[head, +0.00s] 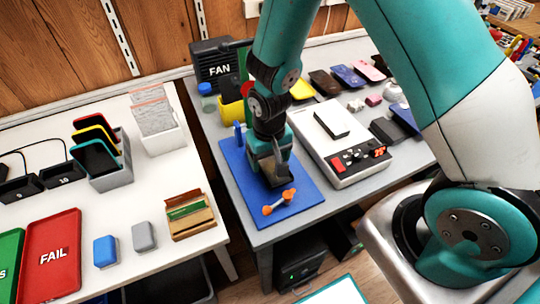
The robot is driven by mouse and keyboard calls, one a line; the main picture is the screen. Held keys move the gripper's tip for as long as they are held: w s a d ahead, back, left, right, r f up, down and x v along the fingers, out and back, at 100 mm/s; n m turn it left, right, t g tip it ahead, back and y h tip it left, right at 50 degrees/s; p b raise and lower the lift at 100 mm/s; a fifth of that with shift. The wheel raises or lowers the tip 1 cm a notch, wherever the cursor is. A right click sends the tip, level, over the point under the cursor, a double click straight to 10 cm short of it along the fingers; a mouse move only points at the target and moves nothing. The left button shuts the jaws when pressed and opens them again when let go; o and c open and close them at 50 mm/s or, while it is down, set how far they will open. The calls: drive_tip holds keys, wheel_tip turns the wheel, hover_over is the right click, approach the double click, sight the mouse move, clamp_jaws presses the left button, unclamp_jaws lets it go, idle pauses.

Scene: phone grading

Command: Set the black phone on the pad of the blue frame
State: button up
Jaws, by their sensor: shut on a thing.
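My gripper (272,172) points down low over the blue mat (303,186) on the grey table. It is shut on a dark thing that the fingers mostly hide, so I cannot tell for sure that it is the black phone. Whether that thing touches the mat is unclear. A small tool with orange ends (289,194) lies on the mat just in front of the gripper. I cannot clearly make out a blue frame with a pad. A grey rack (111,178) on the white table at left holds dark slabs edged in red, yellow and teal.
A black FAN box (216,66) and yellow bin (231,113) stand behind the mat. The red FAIL tray (53,237) is at left.

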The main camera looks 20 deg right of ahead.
drive_tip(key=shift+f, duration=0.1)
idle(0.7)
drive_tip(key=o, duration=1)
drive_tip(key=shift+r+p, duration=0.5)
drive_tip(key=shift+r, duration=0.2)
drive_tip(key=shift+r+p, duration=3.15)
drive_tip(key=shift+r, duration=0.35)
